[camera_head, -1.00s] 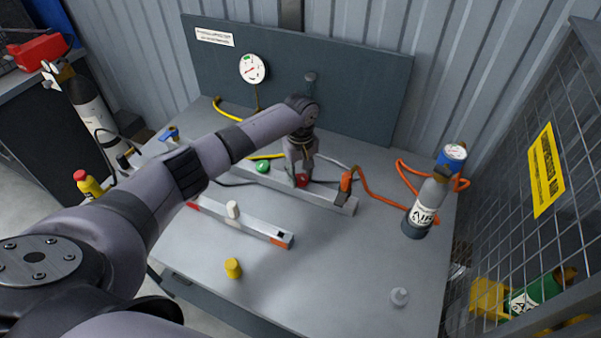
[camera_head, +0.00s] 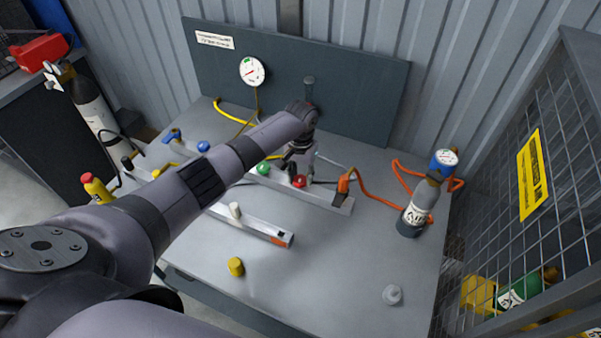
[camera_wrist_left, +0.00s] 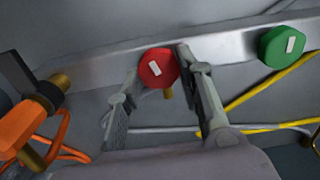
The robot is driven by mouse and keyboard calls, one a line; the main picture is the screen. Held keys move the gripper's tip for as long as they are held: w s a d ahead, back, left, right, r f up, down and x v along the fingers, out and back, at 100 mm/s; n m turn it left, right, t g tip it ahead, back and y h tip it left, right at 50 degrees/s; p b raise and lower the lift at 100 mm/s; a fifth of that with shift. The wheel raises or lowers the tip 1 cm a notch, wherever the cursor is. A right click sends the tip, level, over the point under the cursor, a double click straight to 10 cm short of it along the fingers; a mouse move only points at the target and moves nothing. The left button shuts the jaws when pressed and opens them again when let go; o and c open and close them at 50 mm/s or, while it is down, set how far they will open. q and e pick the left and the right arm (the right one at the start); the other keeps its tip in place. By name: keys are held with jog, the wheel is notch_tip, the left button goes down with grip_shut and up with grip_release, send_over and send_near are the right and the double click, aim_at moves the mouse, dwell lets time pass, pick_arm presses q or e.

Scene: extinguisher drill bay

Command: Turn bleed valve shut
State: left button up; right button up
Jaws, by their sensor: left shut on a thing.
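A red valve knob (camera_head: 299,181) with a white mark sits on a grey metal rail (camera_head: 325,197) on the bench. In the left wrist view the red knob (camera_wrist_left: 157,68) lies between the two fingers of my left gripper (camera_wrist_left: 160,75), with the right-hand finger against its side. My left gripper (camera_head: 296,165) is shut on this knob; in the head view it stands just behind it. A green knob (camera_head: 263,168) and a blue knob (camera_head: 203,146) are farther left along the rail. The green knob (camera_wrist_left: 281,46) also shows in the wrist view. My right gripper is out of view.
A round gauge (camera_head: 252,71) hangs on the back panel (camera_head: 350,95). An orange hose fitting (camera_head: 344,182) is right of the red knob. A grey bottle (camera_head: 418,211) stands at the right, near a mesh cage (camera_head: 500,170).

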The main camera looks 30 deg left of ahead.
aim_at(301, 178)
pick_arm(q)
jog(key=shift+m, duration=1.6)
jog(key=o, duration=1.2)
jog(key=shift+c, duration=0.2)
notch_tip(301, 178, up, 12)
